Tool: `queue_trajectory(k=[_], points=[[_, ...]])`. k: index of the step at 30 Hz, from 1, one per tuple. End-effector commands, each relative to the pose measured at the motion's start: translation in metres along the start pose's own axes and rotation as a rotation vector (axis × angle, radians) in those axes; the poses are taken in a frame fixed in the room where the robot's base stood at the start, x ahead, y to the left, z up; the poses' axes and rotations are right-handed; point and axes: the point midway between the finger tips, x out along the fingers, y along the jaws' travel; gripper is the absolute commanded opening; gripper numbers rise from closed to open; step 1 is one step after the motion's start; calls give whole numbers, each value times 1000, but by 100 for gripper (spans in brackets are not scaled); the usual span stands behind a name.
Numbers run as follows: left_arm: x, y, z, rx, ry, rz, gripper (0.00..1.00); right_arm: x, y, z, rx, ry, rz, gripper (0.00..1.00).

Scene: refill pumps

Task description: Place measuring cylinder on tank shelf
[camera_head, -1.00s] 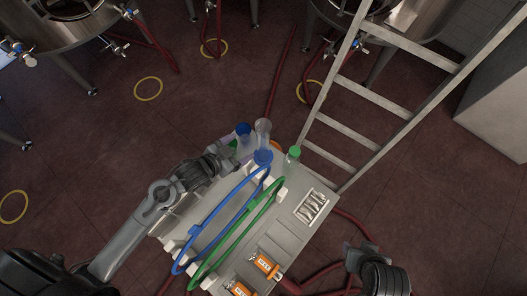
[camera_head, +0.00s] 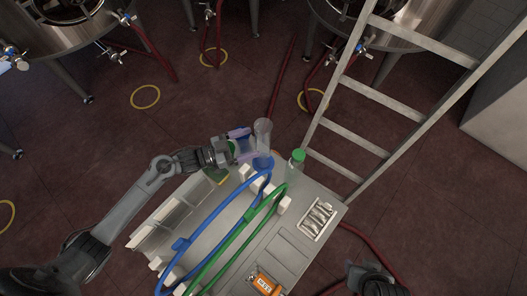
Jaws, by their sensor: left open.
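The clear measuring cylinder (camera_head: 263,134) stands upright at the far end of the grey cart (camera_head: 292,248), with a blue base (camera_head: 263,163). My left gripper (camera_head: 246,145) is open just left of the cylinder, its pale purple fingertips pointing toward it. Contact cannot be told. A pale bottle is partly hidden at the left fingers. My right gripper (camera_head: 372,281) is only partly in view at the bottom right; its jaws cannot be made out. Steel tanks (camera_head: 70,30) stand at the back; no tank shelf can be clearly picked out.
A green-capped bottle (camera_head: 296,163) stands right of the cylinder. Blue (camera_head: 188,242) and green (camera_head: 232,238) hose loops rise over the cart. A metal ladder (camera_head: 370,95) stands close on the right. Red hoses (camera_head: 280,80) lie on the floor. The floor left of the cart is open.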

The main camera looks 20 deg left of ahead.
Motion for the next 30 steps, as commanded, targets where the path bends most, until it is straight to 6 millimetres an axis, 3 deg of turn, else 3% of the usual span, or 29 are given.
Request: queue_trajectory(k=[8, 19, 28, 30], points=[[17, -2, -2, 0, 0, 0, 83, -3, 1, -1, -3, 0, 2, 43], [58, -7, -5, 0, 0, -1, 83, -11, 0, -3, 2, 0, -2, 43], [63, -7, -4, 1, -1, 0, 83, -11, -1, -4, 7, 0, -5, 43], [62, -7, -4, 1, -1, 0, 76, -11, -1, -4, 7, 0, -6, 43]])
